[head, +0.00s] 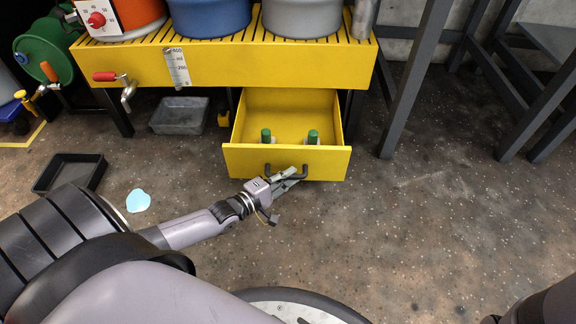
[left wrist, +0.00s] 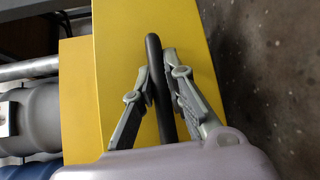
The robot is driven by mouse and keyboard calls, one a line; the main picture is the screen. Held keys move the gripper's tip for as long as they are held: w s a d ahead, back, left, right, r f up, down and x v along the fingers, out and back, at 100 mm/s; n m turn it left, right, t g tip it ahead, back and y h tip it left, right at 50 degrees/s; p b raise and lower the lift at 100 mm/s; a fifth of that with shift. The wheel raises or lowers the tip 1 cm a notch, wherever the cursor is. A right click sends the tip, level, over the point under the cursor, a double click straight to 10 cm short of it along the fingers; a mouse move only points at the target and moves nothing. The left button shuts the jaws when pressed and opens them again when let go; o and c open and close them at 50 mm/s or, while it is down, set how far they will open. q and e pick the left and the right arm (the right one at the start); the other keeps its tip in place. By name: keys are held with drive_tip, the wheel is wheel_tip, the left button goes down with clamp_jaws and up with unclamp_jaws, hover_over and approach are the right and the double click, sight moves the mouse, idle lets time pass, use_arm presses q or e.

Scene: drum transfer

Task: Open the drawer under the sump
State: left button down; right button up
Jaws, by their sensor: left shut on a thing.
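The yellow drawer (head: 240,161) under the yellow slatted sump (head: 225,62) stands pulled out, its inside visible from above. Two green-capped items (head: 266,135) (head: 313,137) stand inside it. My left gripper (head: 287,176) is at the drawer's front, shut on its dark bar handle (head: 305,170). In the left wrist view the handle (left wrist: 153,50) runs between the two fingers (left wrist: 160,88), with the yellow drawer front (left wrist: 110,60) behind. Part of the handle is hidden by the fingers in the head view. My right gripper is not in view.
Orange, blue (head: 208,18) and grey (head: 302,17) drums stand on the sump. A red-handled tap (head: 127,88) sticks out at its left. Dark frame legs (head: 415,80) stand right. Floor at right front is clear.

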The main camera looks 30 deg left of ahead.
use_arm(q)
drive_tip(key=shift+s+d, duration=0.1)
drive_tip(key=shift+s, duration=0.1)
drive_tip(key=c, duration=1.6)
unclamp_jaws()
drive_tip(key=v, duration=1.2)
